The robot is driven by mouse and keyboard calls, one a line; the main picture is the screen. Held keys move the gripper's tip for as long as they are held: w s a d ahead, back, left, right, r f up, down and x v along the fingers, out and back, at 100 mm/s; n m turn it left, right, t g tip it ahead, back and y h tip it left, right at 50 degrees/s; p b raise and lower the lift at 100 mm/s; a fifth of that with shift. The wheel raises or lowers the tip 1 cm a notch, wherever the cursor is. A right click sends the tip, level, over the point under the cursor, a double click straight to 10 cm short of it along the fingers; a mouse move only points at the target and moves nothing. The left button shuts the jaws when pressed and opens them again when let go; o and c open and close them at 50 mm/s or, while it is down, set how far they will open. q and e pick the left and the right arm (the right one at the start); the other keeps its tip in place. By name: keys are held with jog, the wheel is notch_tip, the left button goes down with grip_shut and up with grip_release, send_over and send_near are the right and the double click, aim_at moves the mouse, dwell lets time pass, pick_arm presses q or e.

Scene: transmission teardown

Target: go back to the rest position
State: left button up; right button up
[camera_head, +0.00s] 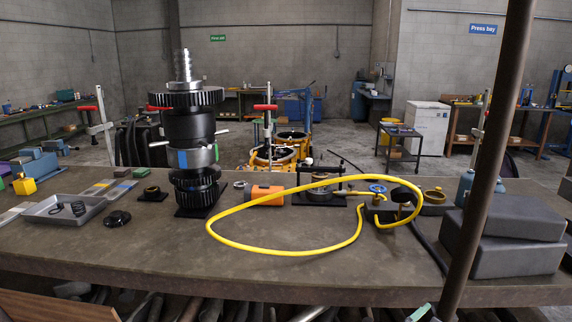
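Neither my left nor my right gripper can be made out in the head view. On the workbench (140,255) in front of me stands an upright gear stack (192,135) with a splined shaft on top and dark gears above and below. A yellow hose (285,252) loops across the middle of the bench to a small valve fitting (378,190) with a blue ring. No part of the gear stack or hose is seen held.
A grey tray (50,213) with black rings lies at the left. Grey cases (510,240) fill the right end. A dark slanted post (487,150) crosses the right side. The bench's front middle is mostly clear.

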jog(key=s+a+f+m+g+y, duration=0.1)
jog(key=s+a+f+m+y, duration=0.3)
jog(key=f, duration=0.5)
jog(key=s+a+f+m+y, duration=0.3)
jog(key=s+a+f+y, duration=0.3)
jog(key=f, duration=0.3)
jog(key=s+a+f+m+y, duration=0.1)
jog(key=s+a+m+y, duration=0.1)
jog(key=s+m, duration=0.4)
jog(key=s+a+f+m+y, duration=0.2)
jog(key=s+a+m, duration=0.3)
jog(key=s+m, duration=0.2)
jog(key=shift+s+a+m+t, duration=0.2)
jog(key=shift+a+m+t, duration=0.1)
jog(key=shift+m, duration=0.1)
jog(key=shift+f, duration=0.1)
